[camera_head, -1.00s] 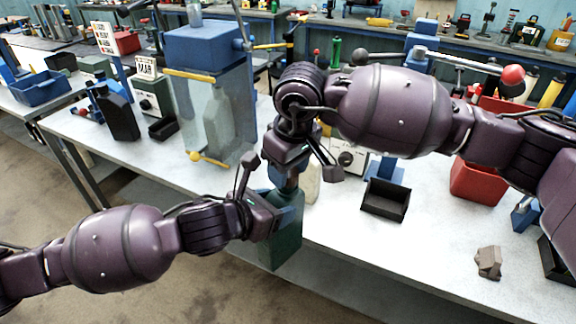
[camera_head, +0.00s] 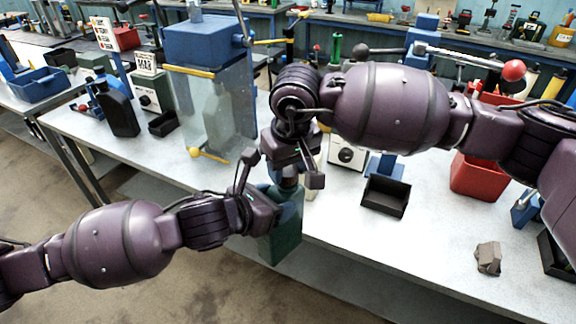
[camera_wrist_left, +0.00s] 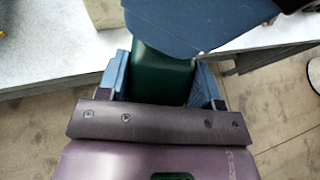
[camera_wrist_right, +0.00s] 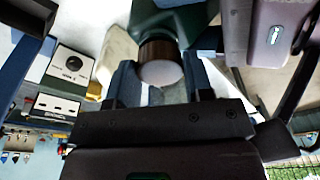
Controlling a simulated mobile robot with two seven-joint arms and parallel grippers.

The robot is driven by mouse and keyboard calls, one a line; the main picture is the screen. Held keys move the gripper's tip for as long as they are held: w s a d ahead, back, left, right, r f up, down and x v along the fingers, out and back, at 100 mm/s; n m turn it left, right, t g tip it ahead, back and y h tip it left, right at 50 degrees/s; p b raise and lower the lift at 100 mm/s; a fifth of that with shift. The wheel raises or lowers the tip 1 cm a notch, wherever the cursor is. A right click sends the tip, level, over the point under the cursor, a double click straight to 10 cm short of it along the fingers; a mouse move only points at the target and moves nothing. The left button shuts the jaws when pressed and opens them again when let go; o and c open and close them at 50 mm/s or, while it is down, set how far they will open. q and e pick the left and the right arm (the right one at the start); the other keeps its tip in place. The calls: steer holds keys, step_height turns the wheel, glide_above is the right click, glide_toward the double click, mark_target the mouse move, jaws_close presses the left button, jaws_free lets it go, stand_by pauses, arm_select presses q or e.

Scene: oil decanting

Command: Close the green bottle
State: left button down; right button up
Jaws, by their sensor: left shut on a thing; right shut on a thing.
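The green bottle (camera_head: 281,240) stands upright at the front edge of the workbench, partly behind my left gripper. My left gripper (camera_head: 275,212) is shut on its body, and the green body (camera_wrist_left: 160,68) shows between the fingers in the left wrist view. My right gripper (camera_head: 290,172) is above the bottle, shut on a brown ribbed cap (camera_wrist_right: 158,50) with a pale round top. In the right wrist view the cap is at the bottle's neck end, between the blue fingers. Whether it is fully seated cannot be told.
A blue-topped clear tank (camera_head: 205,110) stands left of the bottle. A black open bin (camera_head: 385,197) and a red bin (camera_head: 478,178) are to the right. A grey-brown lump (camera_head: 488,257) lies at front right. The bench between bottle and lump is clear.

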steer(key=o, duration=0.9)
steer(key=shift+r, duration=2.25)
steer(key=shift+c, duration=0.5)
steer(key=shift+w+r+n+g+h, duration=0.1)
steer(key=shift+r+n+g+h, duration=0.45)
steer(key=shift+r+n, duration=0.8)
steer(key=shift+r, duration=0.1)
